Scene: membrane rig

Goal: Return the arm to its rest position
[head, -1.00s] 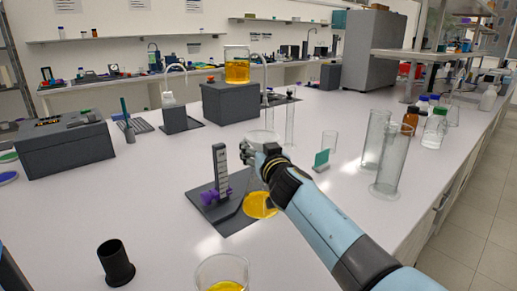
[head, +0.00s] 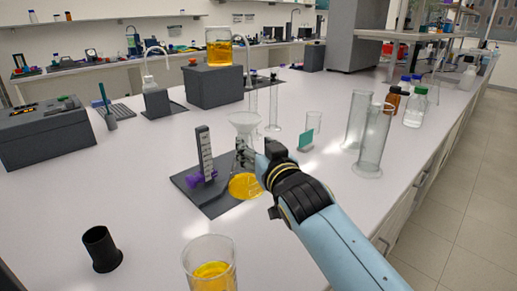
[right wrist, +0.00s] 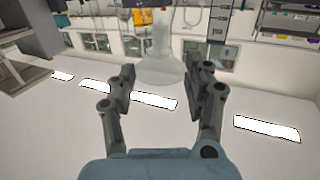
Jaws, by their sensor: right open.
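My right gripper (head: 258,163) is open and appears empty, just to the right of a clear conical flask (head: 245,186) with yellow liquid in its base. A clear funnel (head: 244,122) sits upright in the flask's mouth. The flask stands beside a dark stand (head: 205,153) with a white scale and a purple clamp (head: 200,179). In the right wrist view the two open jaws (right wrist: 166,80) are apart, with a clear flask shape (right wrist: 160,62) beyond them. My left gripper is not in view.
A beaker of yellow liquid (head: 211,270) and a black cup (head: 101,250) stand at the front. A grey box (head: 213,86) bears another yellow beaker (head: 219,47).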

